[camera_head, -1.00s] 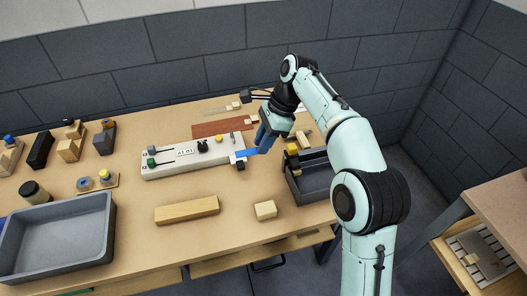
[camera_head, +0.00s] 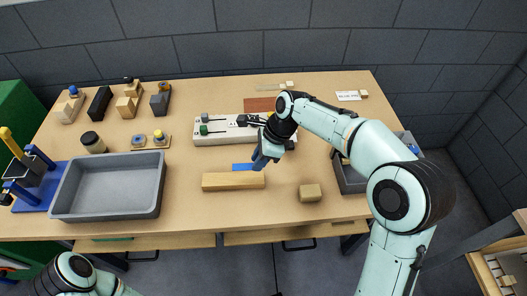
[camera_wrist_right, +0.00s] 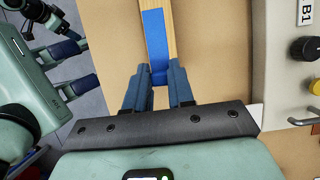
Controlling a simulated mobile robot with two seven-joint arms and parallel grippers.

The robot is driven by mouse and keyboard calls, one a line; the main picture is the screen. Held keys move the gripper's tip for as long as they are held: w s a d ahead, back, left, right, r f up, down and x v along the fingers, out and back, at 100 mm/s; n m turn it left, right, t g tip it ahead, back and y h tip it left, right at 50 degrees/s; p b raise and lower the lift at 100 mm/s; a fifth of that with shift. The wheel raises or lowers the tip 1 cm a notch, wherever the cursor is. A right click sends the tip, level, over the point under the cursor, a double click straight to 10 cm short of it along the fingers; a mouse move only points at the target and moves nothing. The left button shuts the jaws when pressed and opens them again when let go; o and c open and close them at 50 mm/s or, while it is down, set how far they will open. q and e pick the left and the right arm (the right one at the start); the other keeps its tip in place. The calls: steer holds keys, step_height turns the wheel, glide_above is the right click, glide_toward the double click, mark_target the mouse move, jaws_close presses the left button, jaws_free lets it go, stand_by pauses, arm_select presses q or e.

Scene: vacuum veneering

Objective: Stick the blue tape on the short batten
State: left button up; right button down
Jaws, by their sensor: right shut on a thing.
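The batten (camera_head: 233,181) is a pale wooden bar lying on the table. A strip of blue tape (camera_head: 243,167) is at its far edge; in the right wrist view the tape (camera_wrist_right: 154,35) runs along the wood (camera_wrist_right: 172,30). I cannot tell whether it touches the wood. My right gripper (camera_head: 260,160) is beside the bar's right end, shut on the tape's near end between its blue fingers (camera_wrist_right: 158,88). My left gripper (camera_wrist_right: 88,66) shows in the right wrist view, its fingers apart and empty. A smaller wooden block (camera_head: 310,193) lies to the right.
The white control box (camera_head: 215,138) with knobs stands behind the batten. A grey tray (camera_head: 110,212) lies left, and a dark bin (camera_head: 350,182) stands right, partly hidden by my arm. Small blocks and jars stand at back left. The table front is clear.

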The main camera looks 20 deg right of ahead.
mark_target(255, 178)
steer(key=shift+d, duration=0.1)
steer(key=shift+p, duration=0.35)
steer(key=shift+f, duration=0.15)
steer(key=shift+f+b, duration=1.3)
steer(key=shift+f, duration=1.35)
steer(key=shift+p, duration=0.4)
steer(key=shift+f, duration=0.15)
steer(key=c, duration=0.9)
jaws_free()
